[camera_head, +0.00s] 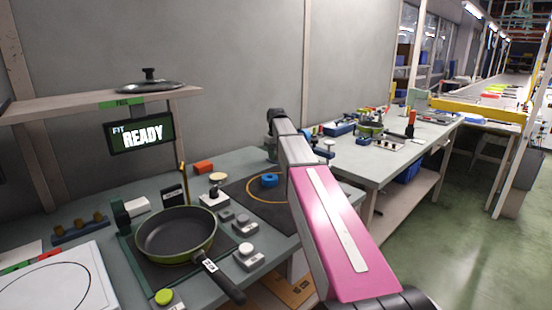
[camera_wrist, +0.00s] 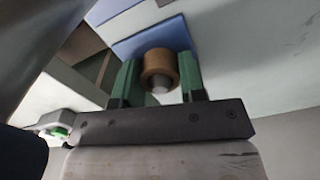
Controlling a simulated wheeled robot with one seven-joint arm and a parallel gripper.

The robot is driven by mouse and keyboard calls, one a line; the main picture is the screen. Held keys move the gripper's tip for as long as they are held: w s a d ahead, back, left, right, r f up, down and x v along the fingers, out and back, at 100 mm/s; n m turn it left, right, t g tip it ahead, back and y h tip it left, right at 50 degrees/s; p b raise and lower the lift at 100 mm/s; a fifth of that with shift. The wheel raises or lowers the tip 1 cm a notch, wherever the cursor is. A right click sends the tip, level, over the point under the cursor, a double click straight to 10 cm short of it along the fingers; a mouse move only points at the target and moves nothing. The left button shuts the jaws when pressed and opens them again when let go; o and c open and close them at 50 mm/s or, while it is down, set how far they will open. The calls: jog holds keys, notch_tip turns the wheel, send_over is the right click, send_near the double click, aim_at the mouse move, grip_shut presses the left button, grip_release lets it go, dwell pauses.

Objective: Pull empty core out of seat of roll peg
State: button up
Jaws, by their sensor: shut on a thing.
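In the wrist view, my gripper (camera_wrist: 158,62) has its two green fingers on either side of the empty core (camera_wrist: 154,56), a short brown ring, and is shut on it. A grey rounded peg end (camera_wrist: 160,87) shows inside the core's opening, so the core is still around the roll peg. A blue panel (camera_wrist: 150,37) lies behind the core. The core's far end and how deep it sits in the seat are hidden. In the head view my pink arm reaches away toward the wall, and I cannot make out the gripper or the core.
A green-rimmed pan (camera_head: 176,234) sits on the near bench, with buttons and small boxes around it. A lid (camera_head: 150,85) rests on the shelf above the READY screen (camera_head: 142,134). A second table (camera_head: 385,160) with tools stands to the right, beyond my arm. Green floor lies open at far right.

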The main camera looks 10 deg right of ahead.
jog(key=shift+r, duration=0.15)
jog(key=shift+r, duration=2.4)
jog(key=shift+r, duration=0.1)
jog(key=shift+r, duration=3.65)
